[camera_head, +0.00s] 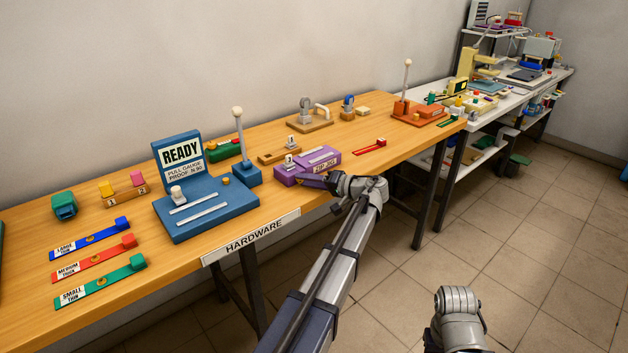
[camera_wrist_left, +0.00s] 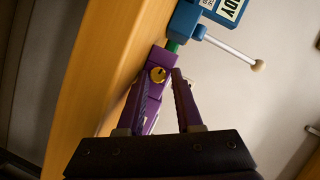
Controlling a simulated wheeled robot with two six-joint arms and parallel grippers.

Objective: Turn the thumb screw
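The purple jig (camera_head: 312,160) with a lettered front label sits near the front edge of the wooden bench. My left gripper (camera_head: 313,181) is at the jig's front right side, fingers pointing at it. In the left wrist view, a round brass thumb screw (camera_wrist_left: 157,74) is on the purple jig (camera_wrist_left: 163,56). It lies between the tips of my left gripper (camera_wrist_left: 161,84), in line with the gap. The fingers are apart, one on each side; I cannot tell whether they touch anything. The screw does not show clearly in the head view. My right arm's end shows low right, but its fingers do not.
A blue pull gauge (camera_head: 205,205) with a white-knobbed lever stands left of the jig. An orange lever fixture (camera_head: 418,112) and a red strip (camera_head: 368,147) lie to the right. The bench (camera_head: 110,215) has a HARDWARE label (camera_head: 252,236) on its front edge. Open tiled floor is at right.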

